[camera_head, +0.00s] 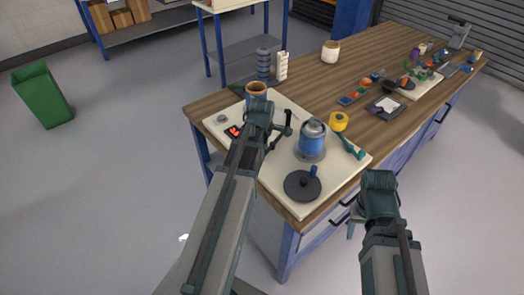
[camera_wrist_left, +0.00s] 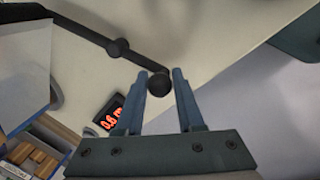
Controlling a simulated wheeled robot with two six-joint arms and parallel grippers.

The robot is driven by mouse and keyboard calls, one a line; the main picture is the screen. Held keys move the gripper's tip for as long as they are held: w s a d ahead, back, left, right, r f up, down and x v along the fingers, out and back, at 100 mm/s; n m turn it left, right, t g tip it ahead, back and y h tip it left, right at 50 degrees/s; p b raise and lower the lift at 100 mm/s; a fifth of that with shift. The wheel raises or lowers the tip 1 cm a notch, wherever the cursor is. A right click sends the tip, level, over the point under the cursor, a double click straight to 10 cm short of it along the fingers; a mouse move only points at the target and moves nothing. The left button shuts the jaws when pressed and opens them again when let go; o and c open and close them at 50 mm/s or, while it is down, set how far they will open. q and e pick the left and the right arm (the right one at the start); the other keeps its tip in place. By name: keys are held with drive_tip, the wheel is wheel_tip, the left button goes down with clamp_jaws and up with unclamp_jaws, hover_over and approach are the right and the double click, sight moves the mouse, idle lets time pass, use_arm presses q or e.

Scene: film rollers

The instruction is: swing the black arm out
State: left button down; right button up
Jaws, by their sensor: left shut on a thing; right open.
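The black arm (camera_head: 284,131) is a thin rod on the cream base plate (camera_head: 272,180) of the machine on the bench. In the left wrist view the rod (camera_wrist_left: 85,32) runs from the upper left, past a thicker joint, to a round black knob (camera_wrist_left: 160,84). My left gripper (camera_wrist_left: 163,72) has its two fingers on either side of this knob, shut on it. In the head view my left arm hides these fingers and part of the plate. My right gripper (camera_head: 380,181) is open and empty, off the front edge of the bench; its fingers are hardly visible.
The plate also holds a blue, silver-topped cylinder (camera_head: 312,142), a black disc (camera_head: 302,187), a yellow roller (camera_head: 339,121), a blue cylinder with an orange-brown top (camera_head: 257,92) and a red-digit display (camera_wrist_left: 110,115). Small parts and a white cup (camera_head: 330,52) stand farther back.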

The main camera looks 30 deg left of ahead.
use_arm(q)
drive_tip(key=shift+s+d+f, duration=0.1)
drive_tip(key=shift+d, duration=0.1)
drive_tip(key=c, duration=0.6)
unclamp_jaws()
drive_tip(key=shift+o, duration=0.3)
drive_tip(key=shift+a, duration=0.1)
drive_tip(key=shift+r+p, duration=0.75)
drive_tip(key=shift+p, duration=0.05)
wheel_tip(320, 180, up, 12)
drive_tip(key=s+d+p, duration=0.1)
drive_tip(key=s+p, duration=0.1)
drive_tip(key=p, duration=1)
drive_tip(key=shift+s, duration=0.1)
